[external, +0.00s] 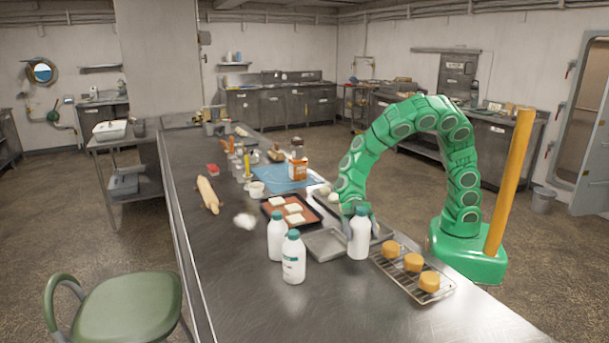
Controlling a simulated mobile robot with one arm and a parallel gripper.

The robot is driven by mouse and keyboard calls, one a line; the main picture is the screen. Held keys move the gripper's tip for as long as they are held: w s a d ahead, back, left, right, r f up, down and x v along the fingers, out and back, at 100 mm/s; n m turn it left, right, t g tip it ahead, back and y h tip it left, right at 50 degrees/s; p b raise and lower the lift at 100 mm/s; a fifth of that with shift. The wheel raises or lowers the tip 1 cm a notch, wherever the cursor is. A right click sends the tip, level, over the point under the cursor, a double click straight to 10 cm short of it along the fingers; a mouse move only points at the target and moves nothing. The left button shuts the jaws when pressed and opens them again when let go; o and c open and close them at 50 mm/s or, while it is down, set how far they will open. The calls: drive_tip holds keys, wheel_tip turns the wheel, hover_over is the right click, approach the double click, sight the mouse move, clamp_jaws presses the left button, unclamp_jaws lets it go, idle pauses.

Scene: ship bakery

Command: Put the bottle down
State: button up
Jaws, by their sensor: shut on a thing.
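My gripper (360,218) is shut on a white bottle (359,242), at the end of my green arm, which arches over from the right. The bottle is upright, and its top is hidden by the gripper. It is between a grey metal tray (318,253) and the wire rack; I cannot tell whether its base touches the counter. Two similar white bottles with teal caps, one (277,238) behind and one (293,262) in front, stand on the counter to the left.
The steel counter (240,305) is clear at the front left. A wire rack (437,294) with three golden buns (413,262) is on the right.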

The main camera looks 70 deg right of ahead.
sight(360, 246)
drive_tip(key=shift+w+a+f, duration=0.1)
drive_tip(key=shift+f, duration=1.55)
drive_tip(key=shift+f, duration=0.1)
drive_tip(key=o, duration=1.6)
drive_tip(key=shift+v, duration=6.05)
